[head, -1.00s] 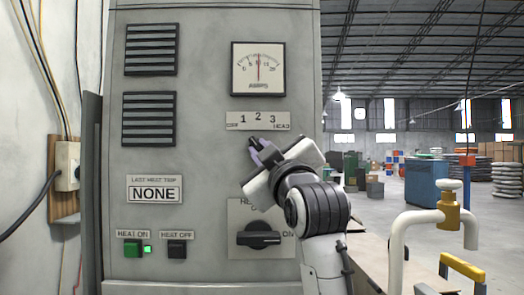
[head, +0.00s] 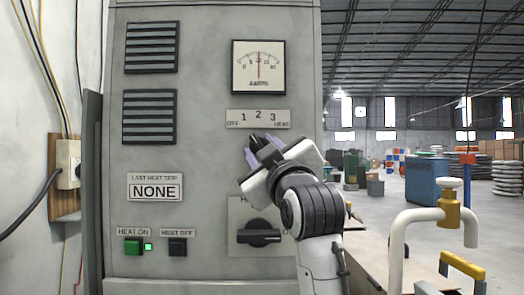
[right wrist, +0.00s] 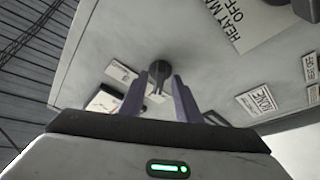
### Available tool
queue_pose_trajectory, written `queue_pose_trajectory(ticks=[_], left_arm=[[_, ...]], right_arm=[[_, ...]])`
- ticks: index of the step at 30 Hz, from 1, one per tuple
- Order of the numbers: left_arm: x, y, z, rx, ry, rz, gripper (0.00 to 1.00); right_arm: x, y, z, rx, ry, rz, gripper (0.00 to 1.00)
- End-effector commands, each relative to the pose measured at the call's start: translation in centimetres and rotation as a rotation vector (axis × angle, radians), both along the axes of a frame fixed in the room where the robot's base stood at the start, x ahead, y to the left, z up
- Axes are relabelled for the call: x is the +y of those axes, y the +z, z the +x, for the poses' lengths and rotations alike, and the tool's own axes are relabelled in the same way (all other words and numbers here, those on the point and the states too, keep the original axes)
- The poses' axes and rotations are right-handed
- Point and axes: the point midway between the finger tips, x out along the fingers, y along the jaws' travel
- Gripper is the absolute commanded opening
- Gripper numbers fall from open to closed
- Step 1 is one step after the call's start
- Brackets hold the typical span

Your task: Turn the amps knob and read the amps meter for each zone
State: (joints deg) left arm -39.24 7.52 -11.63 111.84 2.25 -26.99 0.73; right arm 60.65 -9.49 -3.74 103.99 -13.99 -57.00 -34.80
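The amps meter (head: 258,68) is a white dial on the grey panel; its needle stands near vertical, around mid-scale. Below it, the amps label (head: 258,119) reads off, 1, 2, 3 and head. A dark amps knob shows in the right wrist view (right wrist: 159,72); in the head view my gripper largely hides it. My right gripper (head: 264,151) is just below the label. Its two purple fingers stand apart, with the knob seen beyond and between them in the right wrist view (right wrist: 159,104). I cannot tell whether they touch it. My left gripper is not in view.
A large black heat knob (head: 258,233) sits below my right gripper, its label partly covered. A lit green heat-on button (head: 134,246) and a dark heat-off button (head: 177,247) are at lower left. A white pipe with a brass valve (head: 448,216) stands at right.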

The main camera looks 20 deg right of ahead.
Motion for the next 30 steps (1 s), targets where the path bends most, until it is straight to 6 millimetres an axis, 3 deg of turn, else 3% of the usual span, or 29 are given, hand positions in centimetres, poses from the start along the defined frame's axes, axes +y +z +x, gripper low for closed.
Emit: queue_pose_trajectory(ticks=[5,18,24,30], left_arm=[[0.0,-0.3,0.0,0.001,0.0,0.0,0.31],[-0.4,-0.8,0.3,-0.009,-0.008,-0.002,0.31],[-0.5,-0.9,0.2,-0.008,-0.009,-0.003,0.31],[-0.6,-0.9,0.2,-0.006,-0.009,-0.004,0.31]], right_arm=[[0.0,-0.3,-0.9,-0.002,0.0,0.0,0.3],[0.4,-2.8,-8.4,-0.002,0.0,0.0,0.3],[0.4,-3.2,-9.7,-0.001,-0.001,0.0,0.3],[0.5,-3.2,-9.8,0.0,0.0,0.0,0.3]])
